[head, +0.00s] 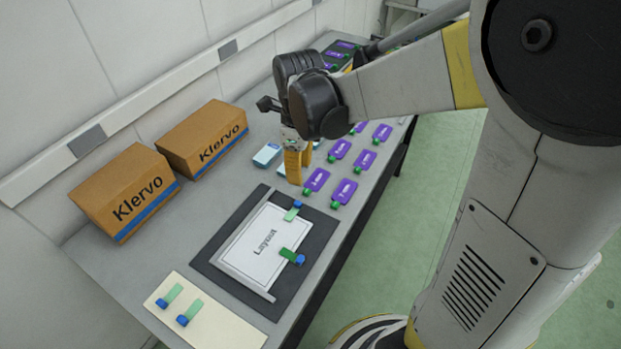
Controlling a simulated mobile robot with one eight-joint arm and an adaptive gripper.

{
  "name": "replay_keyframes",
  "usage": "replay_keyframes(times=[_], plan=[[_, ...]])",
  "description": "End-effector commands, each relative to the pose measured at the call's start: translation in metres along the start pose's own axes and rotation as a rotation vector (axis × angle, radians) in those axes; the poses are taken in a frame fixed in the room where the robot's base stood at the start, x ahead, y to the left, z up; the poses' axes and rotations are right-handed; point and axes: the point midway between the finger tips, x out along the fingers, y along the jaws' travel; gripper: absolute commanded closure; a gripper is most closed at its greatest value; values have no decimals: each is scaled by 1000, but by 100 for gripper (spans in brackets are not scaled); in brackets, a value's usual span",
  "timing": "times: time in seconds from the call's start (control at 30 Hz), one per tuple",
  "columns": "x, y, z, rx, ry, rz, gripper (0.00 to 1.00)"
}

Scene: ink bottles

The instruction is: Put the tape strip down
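Two green tape strips with blue ends lie on a cream board at the front left, one on the left (169,297) and one on the right (190,312). Two more lie at the right edge of the white "Layout" sheet (262,247), an upper one (293,210) and a lower one (292,256). The sheet rests on a dark mat (218,245). My gripper (296,176) points down with yellow fingers, behind the mat's far end. The arm hides part of it. I cannot tell whether it is open or shut, and no strip shows in it.
Two brown "Klervo" boxes, a nearer one (122,194) and a farther one (203,140), stand along the wall side. Several purple labelled bottles with green caps (316,181) lie right of my gripper. A small pale blue and white box (266,155) sits left of it. The grey table (172,252) is bare before the boxes.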

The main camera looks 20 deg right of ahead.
Motion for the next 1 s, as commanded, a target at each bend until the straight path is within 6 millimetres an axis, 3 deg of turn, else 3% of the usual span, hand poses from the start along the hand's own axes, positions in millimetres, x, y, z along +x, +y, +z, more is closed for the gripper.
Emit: replay_keyframes(times=[0.3, 0.53, 0.73, 1.0], plan=[[-69, 45, -39, -1113, -46, -294, 68], [-88, 74, -65, -1857, 126, -537, 68], [-91, 85, -74, -2168, 269, -633, 68], [-91, 86, -75, -2217, 295, -645, 68]])
